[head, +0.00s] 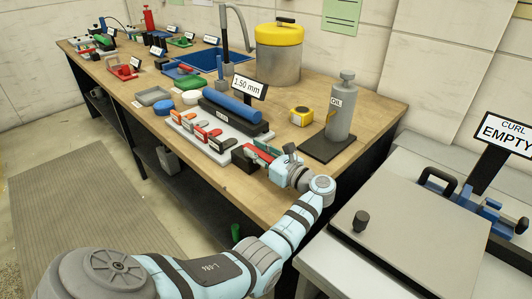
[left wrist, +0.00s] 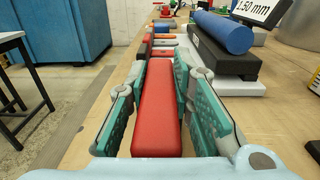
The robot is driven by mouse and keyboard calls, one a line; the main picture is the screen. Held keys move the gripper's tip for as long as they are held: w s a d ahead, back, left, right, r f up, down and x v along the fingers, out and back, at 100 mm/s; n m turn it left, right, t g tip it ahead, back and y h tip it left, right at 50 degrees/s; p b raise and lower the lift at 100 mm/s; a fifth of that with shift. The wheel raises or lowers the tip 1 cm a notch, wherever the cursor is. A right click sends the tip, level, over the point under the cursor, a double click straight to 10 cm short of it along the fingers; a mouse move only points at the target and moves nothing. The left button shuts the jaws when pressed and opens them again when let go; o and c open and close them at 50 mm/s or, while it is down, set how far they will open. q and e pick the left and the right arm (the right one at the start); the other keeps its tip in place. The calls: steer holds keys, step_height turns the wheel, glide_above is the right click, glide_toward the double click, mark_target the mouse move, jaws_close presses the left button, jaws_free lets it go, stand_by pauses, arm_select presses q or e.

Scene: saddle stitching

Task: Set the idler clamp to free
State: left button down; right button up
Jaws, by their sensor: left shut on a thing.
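The roller unit has a pale base (head: 195,141), a blue roller (head: 232,106) above a black block, and a row of small coloured levers (head: 208,134) along its front. A sign (head: 249,87) above it reads 1.50 mm. My left gripper (head: 267,152) is at the near right end of this row. In the left wrist view, its green-padded fingers stand on both sides of a long red handle (left wrist: 157,105), shut on it. I cannot read a label that marks it as the idler clamp. My right gripper is not in view.
A yellow tape measure (head: 301,116) and a grey oil can (head: 341,106) stand to the right of the unit. A yellow-lidded drum (head: 279,60) stands behind. A grey-topped machine (head: 405,235) with a CURL EMPTY sign (head: 506,134) is at the right. Bench space shows behind the tape measure.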

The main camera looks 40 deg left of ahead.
arm_select(q)
steer(key=shift+f, duration=0.1)
steer(key=c, duration=1.4)
jaws_free()
steer(key=d, duration=0.7)
steer(key=shift+s+d, duration=0.25)
steer(key=shift+d, duration=0.05)
steer(key=shift+a, duration=0.1)
